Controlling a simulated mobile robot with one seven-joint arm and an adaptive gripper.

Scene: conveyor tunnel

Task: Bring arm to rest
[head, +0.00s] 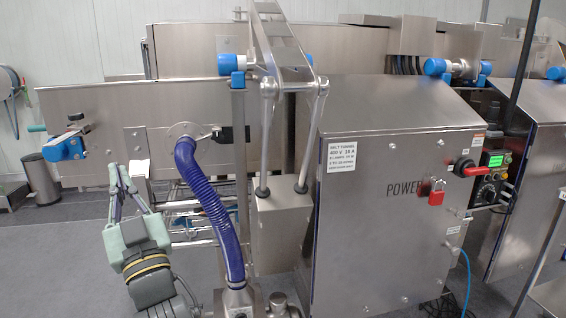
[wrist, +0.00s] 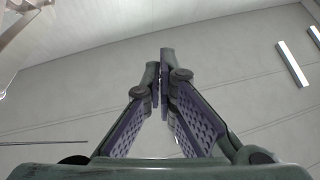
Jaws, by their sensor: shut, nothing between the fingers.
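My gripper (head: 125,168) is at the lower left of the head view, pointing up, in front of the conveyor's steel side panel. In the wrist view my gripper (wrist: 161,58) has its two fingertips together with nothing between them. My gripper appears clear of the blue hose and the machine, though the exact depth gap to the panel is hard to tell.
A blue ribbed hose (head: 212,205) curves down just right of my gripper. The steel power cabinet (head: 385,215) carries a red padlock (head: 437,197) and a red rotary switch (head: 468,168). A bin (head: 41,180) stands far left. Grey floor (head: 60,260) is open at lower left.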

